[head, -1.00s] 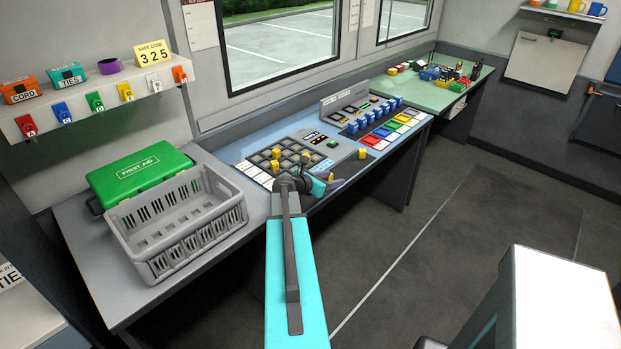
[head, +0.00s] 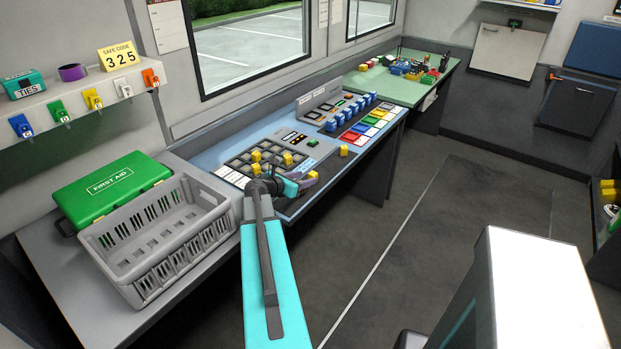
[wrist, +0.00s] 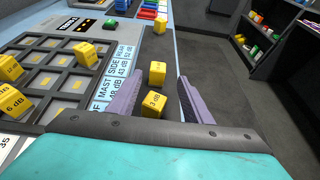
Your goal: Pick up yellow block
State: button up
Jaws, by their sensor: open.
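My gripper (head: 300,183) is open over the right front part of the blue console, near its edge. In the wrist view its two purple fingers (wrist: 160,78) stand apart on either side of a yellow block (wrist: 154,104) marked "3 dB". No contact with that block shows, and its lower part is hidden by the gripper body. A second yellow block (wrist: 157,72) lies just beyond, in line with the gap. A third yellow block (wrist: 160,25) is farther off along the edge strip. More yellow blocks sit on the grid tray (wrist: 50,65), one of them (wrist: 85,52) near its right side.
A grey crate (head: 112,262) and a green first aid box (head: 110,188) stand left on the desk. Blue blocks and coloured tiles (head: 376,122) lie at the console's far end. The desk's front edge drops to open floor (head: 440,230) on the right.

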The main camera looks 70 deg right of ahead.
aim_at(311, 176)
jog(key=shift+w, duration=0.1)
jog(key=shift+d+f+p, duration=0.3)
jog(key=shift+d+f, duration=0.05)
jog(key=shift+d, duration=0.35)
jog(key=shift+s+d+f, duration=0.1)
jog(key=shift+s+d, duration=0.1)
jog(key=shift+p+x, duration=0.95)
jog(key=shift+x, duration=1.65)
jog(key=c, duration=1.1)
